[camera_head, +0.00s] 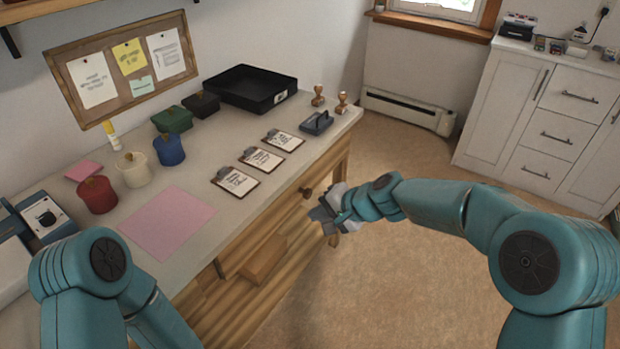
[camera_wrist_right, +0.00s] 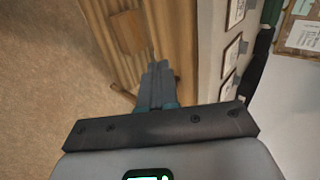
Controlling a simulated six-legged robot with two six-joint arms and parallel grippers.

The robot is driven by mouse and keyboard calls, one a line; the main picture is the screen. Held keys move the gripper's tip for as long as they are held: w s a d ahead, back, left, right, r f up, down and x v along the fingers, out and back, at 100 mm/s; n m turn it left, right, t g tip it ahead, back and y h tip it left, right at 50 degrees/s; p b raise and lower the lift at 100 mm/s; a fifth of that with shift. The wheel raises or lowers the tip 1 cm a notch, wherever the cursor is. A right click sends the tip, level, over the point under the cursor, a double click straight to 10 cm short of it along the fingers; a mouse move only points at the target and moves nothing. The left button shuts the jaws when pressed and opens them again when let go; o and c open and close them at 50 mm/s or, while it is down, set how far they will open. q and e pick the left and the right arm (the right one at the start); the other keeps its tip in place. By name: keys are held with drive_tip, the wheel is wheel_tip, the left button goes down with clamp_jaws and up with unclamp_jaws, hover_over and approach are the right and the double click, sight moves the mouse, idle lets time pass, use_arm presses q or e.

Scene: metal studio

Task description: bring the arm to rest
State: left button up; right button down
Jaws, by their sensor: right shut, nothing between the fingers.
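My right gripper (camera_head: 322,215) is in front of the wooden desk's right end, just off its front edge and below the top. Its fingers are shut with nothing between them, and they also show closed together in the right wrist view (camera_wrist_right: 157,85). The right arm (camera_head: 435,203) reaches in from the right, bent at the elbow. My left arm (camera_head: 95,265) is folded at the lower left; its gripper is out of the picture.
The desk (camera_head: 235,222) holds several clipboards (camera_head: 262,159), a black tray (camera_head: 251,88), a pink sheet (camera_head: 167,222), coloured pots (camera_head: 169,150) and stamps (camera_head: 342,102). A white cabinet (camera_head: 545,125) stands at the back right. The carpet (camera_head: 400,290) right of the desk is clear.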

drive_tip(key=s+d+f+n+g+h, duration=0.15)
drive_tip(key=s+d+f, duration=0.35)
drive_tip(key=s+f, duration=0.6)
drive_tip(key=s+d+f+n+g+h, duration=0.1)
drive_tip(key=s+d+f+g+h, duration=0.15)
drive_tip(key=s+d+f, duration=0.75)
drive_tip(key=s+a+f+n, duration=0.2)
drive_tip(key=s+a+f, duration=0.3)
drive_tip(key=s, duration=0.5)
wheel_tip(320, 180, up, 13)
drive_tip(key=p, duration=1.3)
drive_tip(key=shift+f+g, duration=0.15)
drive_tip(key=shift+g, duration=0.25)
drive_tip(key=shift+a, duration=0.1)
